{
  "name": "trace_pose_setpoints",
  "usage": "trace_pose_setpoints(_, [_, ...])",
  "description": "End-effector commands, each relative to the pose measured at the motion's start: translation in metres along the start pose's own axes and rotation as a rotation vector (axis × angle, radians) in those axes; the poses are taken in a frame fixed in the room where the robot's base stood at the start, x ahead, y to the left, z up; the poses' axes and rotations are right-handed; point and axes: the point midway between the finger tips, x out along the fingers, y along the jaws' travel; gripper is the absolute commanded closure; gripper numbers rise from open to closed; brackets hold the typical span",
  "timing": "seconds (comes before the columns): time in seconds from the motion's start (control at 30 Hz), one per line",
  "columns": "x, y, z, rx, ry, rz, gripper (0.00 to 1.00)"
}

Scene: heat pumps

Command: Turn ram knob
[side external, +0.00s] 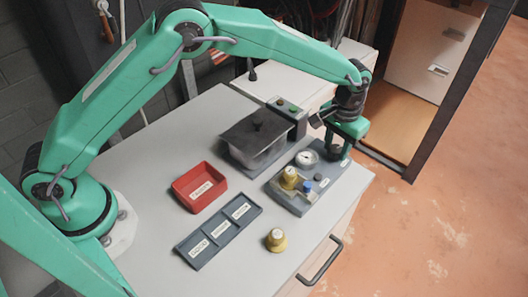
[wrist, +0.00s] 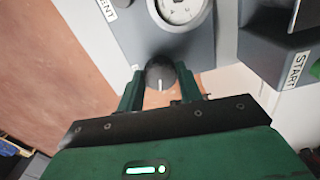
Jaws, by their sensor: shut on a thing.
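The ram knob (wrist: 160,72) is a dark round knob with a white pointer line, on the grey panel (wrist: 137,38) in the wrist view. I take it as the ram knob by my gripper's hold; no label naming it is readable. My gripper (wrist: 159,88) has one finger on each side of the knob and is shut on it. The pointer line runs toward my palm. In the side view my gripper (side external: 337,152) points down at the panel's far right end and hides the knob there. A white-faced gauge (side external: 306,158) sits beside it.
The panel also carries a yellow fitting (side external: 289,178), a blue knob (side external: 307,186) and a small black knob (side external: 318,177). A button box (side external: 289,108) and a dark lidded box (side external: 255,137) stand behind. A red bin (side external: 190,202), labelled tray (side external: 211,246) and loose yellow fitting (side external: 276,241) lie nearer.

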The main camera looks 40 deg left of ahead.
Motion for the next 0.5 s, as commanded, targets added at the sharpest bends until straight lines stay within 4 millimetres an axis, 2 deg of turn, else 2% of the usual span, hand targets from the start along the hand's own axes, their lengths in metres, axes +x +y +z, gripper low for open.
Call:
trace_pose_setpoints(0.03, [-0.0010, -0.0001, -0.0004, -0.001, 0.001, 0.001, 0.60])
trace_pose_setpoints(0.13, [-0.0008, -0.0001, -0.0004, -0.002, 0.001, 0.000, 0.43])
trace_pose_setpoints(0.5, [-0.0024, 0.0000, -0.0003, -0.002, 0.001, 0.000, 0.43])
